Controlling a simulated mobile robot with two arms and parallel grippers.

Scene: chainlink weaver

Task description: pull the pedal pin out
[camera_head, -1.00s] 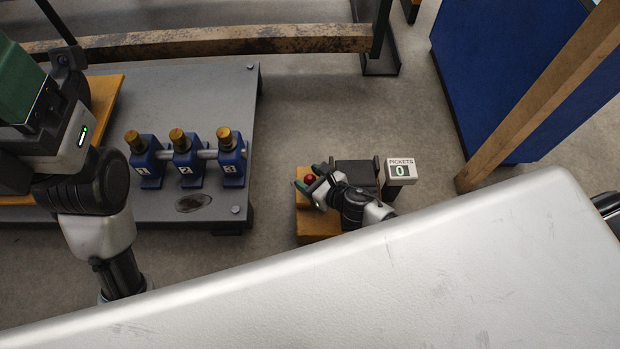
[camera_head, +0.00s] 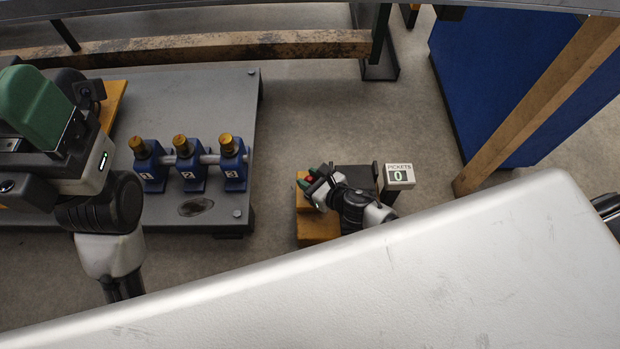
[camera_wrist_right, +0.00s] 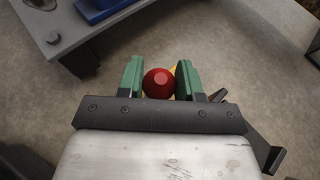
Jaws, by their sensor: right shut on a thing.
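The pedal pin shows as a red round knob (camera_wrist_right: 159,83) in the right wrist view, between the green fingers of my right gripper (camera_wrist_right: 160,80). In the head view the red knob (camera_head: 309,179) is small at the yellow pedal block (camera_head: 318,228). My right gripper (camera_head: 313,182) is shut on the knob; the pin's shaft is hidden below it. My left arm shows at the left of the head view with a green part (camera_head: 38,105); its fingertips cannot be made out clearly.
A grey plate (camera_head: 215,95) carries blue blocks (camera_head: 192,178) numbered 1, 2 and 3 with brass knobs. A pickets counter (camera_head: 398,176) reading 0 stands right of my right gripper. A wooden post (camera_head: 540,105) and blue panel (camera_head: 500,75) stand at the right.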

